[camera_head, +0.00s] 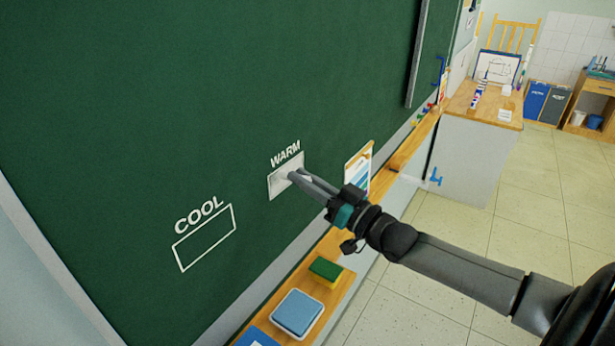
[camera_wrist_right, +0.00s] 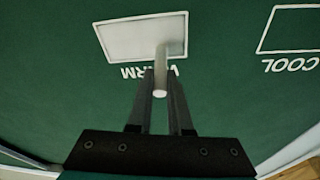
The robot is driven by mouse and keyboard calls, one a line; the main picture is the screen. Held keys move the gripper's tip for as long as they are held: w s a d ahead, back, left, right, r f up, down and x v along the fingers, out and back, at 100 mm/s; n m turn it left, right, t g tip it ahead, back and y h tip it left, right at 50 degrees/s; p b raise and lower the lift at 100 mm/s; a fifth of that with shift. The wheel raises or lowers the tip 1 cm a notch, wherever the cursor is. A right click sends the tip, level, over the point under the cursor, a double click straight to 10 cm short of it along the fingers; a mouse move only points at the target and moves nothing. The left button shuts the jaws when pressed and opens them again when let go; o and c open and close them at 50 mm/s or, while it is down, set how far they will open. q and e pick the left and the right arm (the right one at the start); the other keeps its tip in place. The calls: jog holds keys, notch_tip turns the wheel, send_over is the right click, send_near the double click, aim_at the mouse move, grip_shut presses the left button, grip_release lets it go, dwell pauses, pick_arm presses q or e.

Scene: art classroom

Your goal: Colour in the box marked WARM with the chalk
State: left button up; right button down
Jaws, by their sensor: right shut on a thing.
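The WARM box (camera_head: 279,184) is a white outline on the green chalkboard (camera_head: 130,110), under the word WARM. Its inside looks covered in pale chalk in both views; it shows upside down in the right wrist view (camera_wrist_right: 125,38). My right gripper (camera_head: 302,179) is at the box, shut on a white stick of chalk (camera_wrist_right: 161,68). The chalk's far end lies over the box, at or very near the board; contact is hard to tell. My fingers hide part of the box's right side in the head view. My left gripper is not in view.
The COOL box (camera_head: 182,263), outlined and green inside, is at lower left. Below the board a wooden ledge (camera_head: 336,296) holds a green and yellow sponge (camera_head: 326,270) and a blue-topped box (camera_head: 297,312). A striped card (camera_head: 357,170) stands right of WARM.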

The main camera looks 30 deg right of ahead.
jog(key=shift+a, duration=0.15)
jog(key=shift+s+a, duration=0.35)
jog(key=shift+a, duration=0.25)
jog(key=shift+a, duration=0.1)
jog(key=shift+s+a, duration=0.3)
jog(key=shift+a, duration=0.35)
jog(key=shift+w+d, duration=0.1)
jog(key=shift+d, duration=0.05)
jog(key=shift+w+d+b, duration=0.25)
jog(key=shift+d+b, duration=0.1)
jog(key=shift+d, duration=0.25)
jog(key=shift+d, duration=0.1)
